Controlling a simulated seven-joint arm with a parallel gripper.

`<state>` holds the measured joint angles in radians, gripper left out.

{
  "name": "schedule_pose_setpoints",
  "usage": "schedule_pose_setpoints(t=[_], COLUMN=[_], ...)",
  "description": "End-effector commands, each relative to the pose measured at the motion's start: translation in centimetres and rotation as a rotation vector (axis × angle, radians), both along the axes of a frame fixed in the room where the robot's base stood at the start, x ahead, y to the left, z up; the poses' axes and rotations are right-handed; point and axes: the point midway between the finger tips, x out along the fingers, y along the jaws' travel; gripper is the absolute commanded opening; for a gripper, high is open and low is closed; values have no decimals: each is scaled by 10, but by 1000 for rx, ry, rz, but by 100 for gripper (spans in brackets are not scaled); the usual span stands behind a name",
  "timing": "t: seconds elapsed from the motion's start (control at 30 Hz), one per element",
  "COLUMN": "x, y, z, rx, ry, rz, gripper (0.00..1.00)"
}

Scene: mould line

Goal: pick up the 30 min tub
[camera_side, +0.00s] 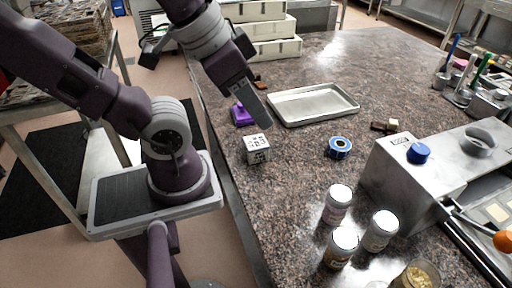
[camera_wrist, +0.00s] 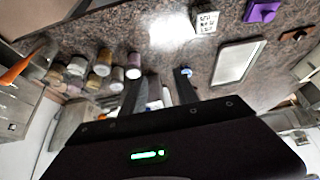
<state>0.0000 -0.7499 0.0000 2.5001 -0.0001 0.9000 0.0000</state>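Three tubs with white lids stand upright on the counter in the side view: one at the back (camera_side: 338,207), one at the right (camera_side: 380,232) and one at the front (camera_side: 340,250). Their labels are too small to read, so I cannot tell which is the 30 min tub. The wrist view shows a group of tubs (camera_wrist: 104,64) at the left, beyond one finger. My gripper (camera_side: 258,108) is above the counter near the tray, well apart from the tubs. In the wrist view my gripper (camera_wrist: 158,88) has its fingers apart with nothing held between them.
A metal tray (camera_side: 312,103), a printed white cube (camera_side: 257,150), a purple object (camera_side: 242,115) and a blue roll (camera_side: 340,147) lie on the counter. A steel machine (camera_side: 405,180) with a blue knob stands right of the tubs. An open jar (camera_side: 418,276) stands at the front.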

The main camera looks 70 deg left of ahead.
Motion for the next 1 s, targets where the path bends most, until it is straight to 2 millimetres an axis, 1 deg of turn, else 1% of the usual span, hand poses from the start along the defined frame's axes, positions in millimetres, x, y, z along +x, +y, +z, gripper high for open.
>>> schedule_pose_setpoints(t=[0.03, 0.07, 0.2, 0.27, 0.53, 0.6, 0.67, 0.77, 0.8, 0.87, 1.0], x=[0, 0, 0, 0, 0, 1, 2, 3, 4, 5, 13], y=[0, 0, 0, 0, 0, 1, 4, 14, 19, 28, 49], z=[0, 0, 0, 0, 0, -5, -15, -45, -57, -76, -117], rx=[0, 0, 0, 0, 0, 18, 60, 193, 264, 378, 678], ry=[0, 0, 0, 0, 1, 36, 114, 329, 425, 563, 862], rz=[0, 0, 0, 0, -1, -17, -55, -177, -240, -341, -610], gripper=[36, 40, 68, 78, 78, 78, 78, 78, 78, 78, 78])
